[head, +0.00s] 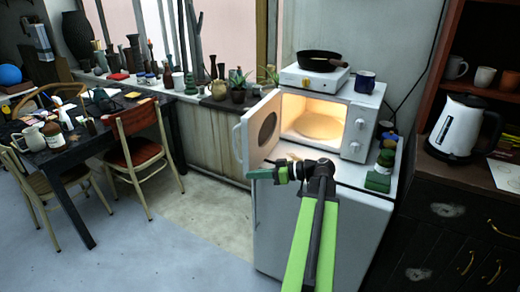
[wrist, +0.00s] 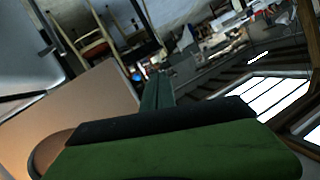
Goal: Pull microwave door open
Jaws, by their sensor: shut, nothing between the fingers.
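The white microwave (head: 351,119) stands on a white cabinet, and its lit inside with a glass turntable shows. Its door (head: 256,136) is swung well open to the left, with the white handle (head: 238,143) on the outer edge. My gripper (head: 252,174) is just below the door's lower edge in the head view, pointing left. It is shut and empty. I cannot tell whether it touches the door. In the wrist view the green and black gripper (wrist: 160,130) fills the lower middle, and the handle cannot be made out there.
A small hob (head: 315,78) with a black pan (head: 320,59) and a blue mug (head: 366,82) stand on the microwave.

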